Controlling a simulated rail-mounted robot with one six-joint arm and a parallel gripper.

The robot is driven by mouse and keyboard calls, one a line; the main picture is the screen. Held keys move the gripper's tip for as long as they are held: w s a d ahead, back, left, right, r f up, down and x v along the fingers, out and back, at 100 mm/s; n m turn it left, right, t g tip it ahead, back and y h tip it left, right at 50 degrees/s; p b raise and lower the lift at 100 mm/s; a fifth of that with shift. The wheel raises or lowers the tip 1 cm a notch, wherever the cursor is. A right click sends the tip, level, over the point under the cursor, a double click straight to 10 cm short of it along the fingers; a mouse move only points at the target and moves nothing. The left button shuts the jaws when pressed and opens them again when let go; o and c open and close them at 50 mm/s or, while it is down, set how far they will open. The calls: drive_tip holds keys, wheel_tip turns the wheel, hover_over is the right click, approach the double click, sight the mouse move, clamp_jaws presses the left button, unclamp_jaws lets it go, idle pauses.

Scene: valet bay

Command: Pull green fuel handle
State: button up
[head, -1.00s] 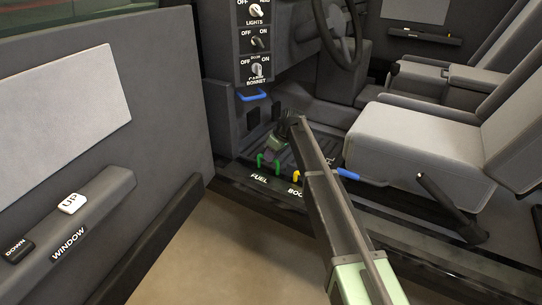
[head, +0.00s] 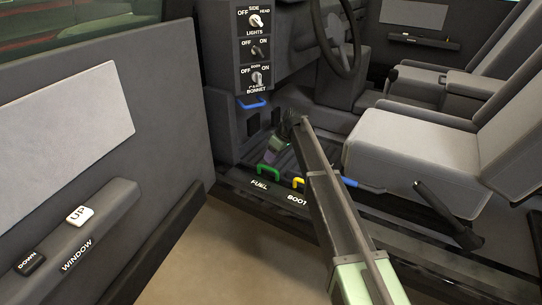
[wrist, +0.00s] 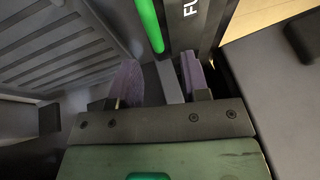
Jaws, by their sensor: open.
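The green fuel handle (head: 269,169) is a small upright loop on the door sill, just behind the FUEL label, in the head view. In the wrist view it is a bright green bar (wrist: 149,24) at the top, ahead of my fingertips. My gripper (wrist: 161,76) is open and empty, with one finger left and one right of the bar's line. No contact shows. In the head view my gripper (head: 271,156) is low over the footwell, close behind and above the handle; my arm partly hides it.
A blue handle (head: 252,103) sits under the switch panel (head: 256,48). The open door (head: 100,130) is at left, the seat (head: 400,140) at right.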

drive_tip(key=p+v, duration=0.6)
drive_tip(key=v, duration=0.3)
drive_tip(key=shift+p, duration=0.4)
drive_tip(key=s+d+r+m+h+p, duration=0.2)
drive_tip(key=s+d+m, duration=0.3)
drive_tip(key=s, duration=0.8)
drive_tip(key=s+d+r+m+h+p, duration=0.1)
drive_tip(key=s+d+r+m+p, duration=0.15)
drive_tip(key=s+d, duration=0.7)
drive_tip(key=s+d+r+m+h+p, duration=0.1)
drive_tip(key=s+d+m+h+p, duration=0.3)
drive_tip(key=s, duration=1.2)
wheel_tip(320, 180, up, 38)
drive_tip(key=y+p, duration=0.2)
drive_tip(key=p, duration=3.5)
drive_tip(key=shift+s+d+r+m, duration=0.15)
drive_tip(key=shift+s+d+m, duration=0.15)
drive_tip(key=shift+m, duration=0.05)
